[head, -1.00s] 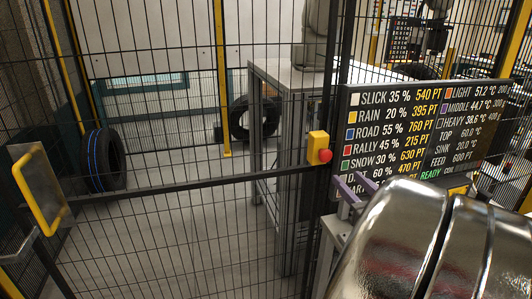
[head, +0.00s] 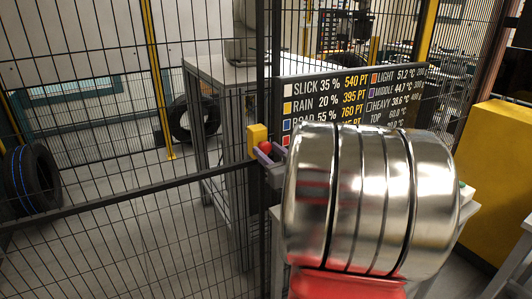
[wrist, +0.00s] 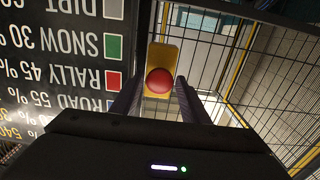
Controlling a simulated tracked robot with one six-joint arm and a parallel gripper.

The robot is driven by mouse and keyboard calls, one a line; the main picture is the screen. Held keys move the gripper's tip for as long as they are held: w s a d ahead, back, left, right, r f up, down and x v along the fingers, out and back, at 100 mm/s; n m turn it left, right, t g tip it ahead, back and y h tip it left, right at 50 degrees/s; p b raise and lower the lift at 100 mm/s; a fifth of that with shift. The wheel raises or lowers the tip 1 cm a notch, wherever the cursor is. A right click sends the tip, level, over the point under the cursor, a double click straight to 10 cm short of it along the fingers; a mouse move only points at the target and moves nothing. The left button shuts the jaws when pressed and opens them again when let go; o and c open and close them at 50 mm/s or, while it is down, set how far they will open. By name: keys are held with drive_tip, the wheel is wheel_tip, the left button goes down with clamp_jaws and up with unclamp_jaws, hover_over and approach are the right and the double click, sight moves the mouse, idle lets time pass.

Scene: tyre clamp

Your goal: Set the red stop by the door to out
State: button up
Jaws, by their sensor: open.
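The red stop (head: 265,147) is a round red button on a yellow box (head: 257,134), fixed to a dark fence post. In the wrist view the red stop (wrist: 159,81) lies between the two finger tips, in front of its yellow box (wrist: 162,58). My gripper (head: 269,155) is open, with purplish fingers close to the button in the head view. My gripper (wrist: 158,92) shows one finger on each side of the button in the wrist view. I cannot tell whether the fingers touch it. My shiny arm hides part of the fence.
A black sign board (head: 340,95) with coloured text hangs right of the post, partly hidden by my arm. Mesh fence (head: 110,150) with a dark rail spans the left. Behind it are a table (head: 215,75) and tyres (head: 35,180). A yellow block (head: 495,150) stands right.

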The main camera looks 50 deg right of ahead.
drive_tip(key=shift+w, duration=0.1)
clamp_jaws()
idle(0.5)
